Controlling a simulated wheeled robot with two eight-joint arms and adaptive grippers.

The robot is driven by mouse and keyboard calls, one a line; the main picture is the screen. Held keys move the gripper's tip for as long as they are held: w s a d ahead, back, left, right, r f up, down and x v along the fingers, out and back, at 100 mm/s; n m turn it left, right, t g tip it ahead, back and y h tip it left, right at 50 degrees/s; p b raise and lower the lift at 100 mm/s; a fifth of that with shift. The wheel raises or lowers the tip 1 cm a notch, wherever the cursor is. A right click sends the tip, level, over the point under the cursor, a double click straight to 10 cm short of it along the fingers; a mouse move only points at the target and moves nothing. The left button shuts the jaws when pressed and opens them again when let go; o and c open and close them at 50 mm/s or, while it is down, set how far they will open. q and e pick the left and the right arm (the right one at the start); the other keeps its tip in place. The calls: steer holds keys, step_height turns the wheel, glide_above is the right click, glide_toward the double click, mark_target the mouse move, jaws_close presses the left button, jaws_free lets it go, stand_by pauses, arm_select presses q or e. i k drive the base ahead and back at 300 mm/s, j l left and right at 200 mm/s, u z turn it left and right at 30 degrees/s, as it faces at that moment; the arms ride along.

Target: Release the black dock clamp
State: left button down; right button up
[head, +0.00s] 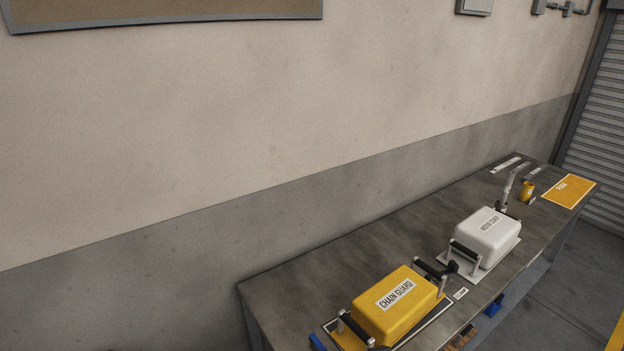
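A yellow box labelled CHAIN GUARD (398,306) sits on a base on the grey bench (300,283). A black bar clamp (432,267) stands at its far right end, and another black bar (356,330) is at its near left end. A white box with a small label (487,235) sits farther along on a pale base, with a black bar (466,249) at its near side. I cannot tell which of these black parts is the dock clamp, or whether any is latched. Neither of my grippers is in view.
An orange-yellow sheet (569,191), a small yellow item (528,190) and a grey upright part (509,187) are at the bench's far end. Blue parts (495,305) show at the front edge. A wall runs behind the bench. The bench's left surface is clear.

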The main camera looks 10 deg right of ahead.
mark_target(454, 267)
steer(key=z, duration=1.35)
steer(key=i+l+u, duration=0.15)
steer(key=l, duration=0.6)
steer(key=l+u, duration=0.2)
steer(key=l, duration=0.55)
steer(key=i+l+u, duration=0.45)
steer(key=i+l, duration=0.15)
steer(key=l, duration=0.3)
steer(key=i+u, duration=0.2)
steer(key=i, duration=0.35)
